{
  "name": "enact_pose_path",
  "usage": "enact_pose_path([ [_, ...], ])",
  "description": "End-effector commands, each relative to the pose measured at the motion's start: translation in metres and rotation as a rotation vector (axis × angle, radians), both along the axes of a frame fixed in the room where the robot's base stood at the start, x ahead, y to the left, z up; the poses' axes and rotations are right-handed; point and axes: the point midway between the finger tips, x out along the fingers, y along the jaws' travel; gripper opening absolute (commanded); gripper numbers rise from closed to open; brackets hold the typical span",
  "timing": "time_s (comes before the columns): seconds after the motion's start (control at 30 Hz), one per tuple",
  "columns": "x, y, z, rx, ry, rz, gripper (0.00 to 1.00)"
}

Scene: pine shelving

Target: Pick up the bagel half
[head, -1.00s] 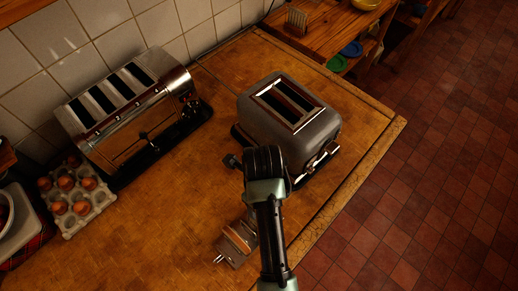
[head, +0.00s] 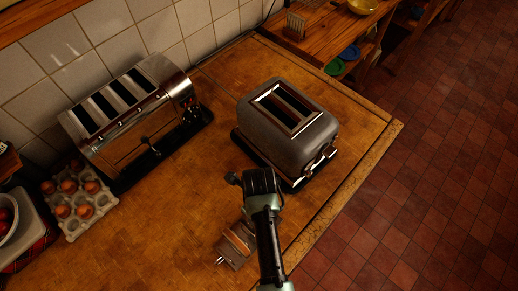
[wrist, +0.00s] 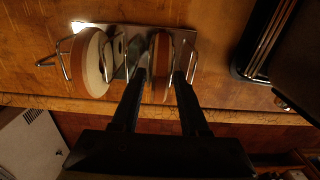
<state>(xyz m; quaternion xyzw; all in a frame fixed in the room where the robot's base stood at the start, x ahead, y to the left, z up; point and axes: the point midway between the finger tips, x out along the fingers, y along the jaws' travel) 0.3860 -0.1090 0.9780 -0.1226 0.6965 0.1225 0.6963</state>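In the wrist view a metal wire rack (wrist: 130,40) stands on the wooden counter and holds two round, upright bread pieces that look like bagel halves. The left bagel half (wrist: 94,64) shows a pale cut face and a brown rim. The right bagel half (wrist: 160,58) is seen nearly edge-on. My gripper (wrist: 158,80) is open, with one finger to each side of the right half's near end. I cannot tell whether the fingers touch it. In the head view the rack (head: 229,253) and a bagel half (head: 239,239) show left of my arm, which partly hides them.
A grey two-slot toaster (head: 286,125) stands just beyond my gripper. A long chrome toaster (head: 130,110) and an egg carton (head: 88,215) with several eggs are at the left. The counter's front edge (head: 340,205) is close on the right. Bare counter lies left of the rack.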

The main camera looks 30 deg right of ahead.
Motion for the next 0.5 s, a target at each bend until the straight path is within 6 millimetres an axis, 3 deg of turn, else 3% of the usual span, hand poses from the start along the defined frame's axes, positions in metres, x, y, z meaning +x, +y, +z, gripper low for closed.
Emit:
enact_pose_path([
  [0.03,0.0001,-0.0001,0.0002,0.000,0.000,0.000,0.34],
  [0.23,0.0001,-0.0001,0.0003,0.000,0.000,0.000,0.00],
  [0.5,0.0003,-0.0001,0.0005,0.000,0.000,0.000,0.00],
])
